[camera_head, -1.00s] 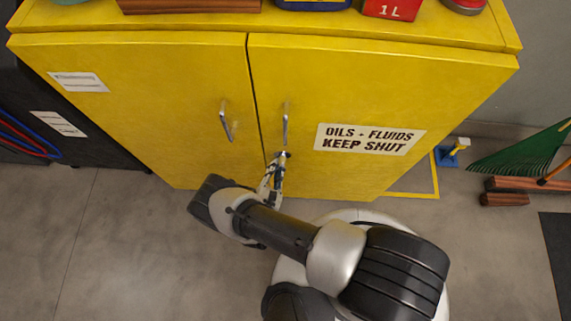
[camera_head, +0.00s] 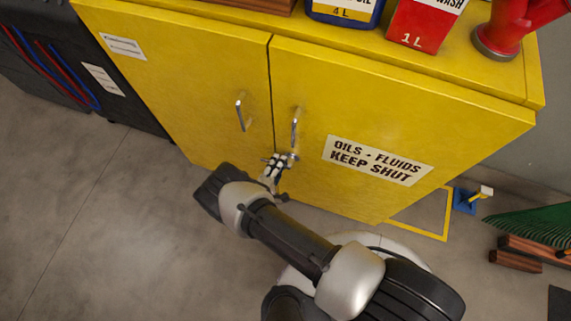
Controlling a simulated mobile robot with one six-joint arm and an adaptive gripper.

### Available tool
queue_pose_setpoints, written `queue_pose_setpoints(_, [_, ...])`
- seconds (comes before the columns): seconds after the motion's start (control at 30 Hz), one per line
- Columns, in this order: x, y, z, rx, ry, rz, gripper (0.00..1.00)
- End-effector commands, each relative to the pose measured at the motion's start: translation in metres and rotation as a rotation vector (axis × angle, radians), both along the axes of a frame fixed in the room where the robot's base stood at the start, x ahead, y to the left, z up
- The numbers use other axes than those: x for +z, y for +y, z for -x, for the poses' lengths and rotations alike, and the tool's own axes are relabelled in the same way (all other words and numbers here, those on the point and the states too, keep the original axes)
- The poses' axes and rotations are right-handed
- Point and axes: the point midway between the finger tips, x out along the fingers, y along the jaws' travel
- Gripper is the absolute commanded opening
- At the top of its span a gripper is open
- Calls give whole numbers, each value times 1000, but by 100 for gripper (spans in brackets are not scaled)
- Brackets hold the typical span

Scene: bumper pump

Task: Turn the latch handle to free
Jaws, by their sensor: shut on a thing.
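The yellow cabinet (camera_head: 340,100) has two closed doors with a narrow seam between them. A small latch handle (camera_head: 293,156) shows below the right door's pull handle, close to the seam. My gripper (camera_head: 282,160) is at this latch handle and shut on it. The fingers hide most of the latch, so its exact angle is hard to tell. My arm reaches up to it from the lower right.
Metal pull handles are on the left door (camera_head: 240,113) and right door (camera_head: 295,128). A blue container (camera_head: 345,10), a red carton (camera_head: 421,25) and a red object (camera_head: 505,28) stand on top. A blue item (camera_head: 465,200) lies on the floor at right. Floor at left is clear.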

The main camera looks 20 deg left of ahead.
Motion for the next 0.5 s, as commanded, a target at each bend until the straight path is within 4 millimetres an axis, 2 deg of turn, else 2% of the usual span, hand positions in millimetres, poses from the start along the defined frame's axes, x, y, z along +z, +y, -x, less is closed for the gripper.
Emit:
queue_pose_setpoints(0.2, [5,7,1,1,-4,-100,0])
queue_pose_setpoints(0.5, [7,9,1,1,-6,-156,0])
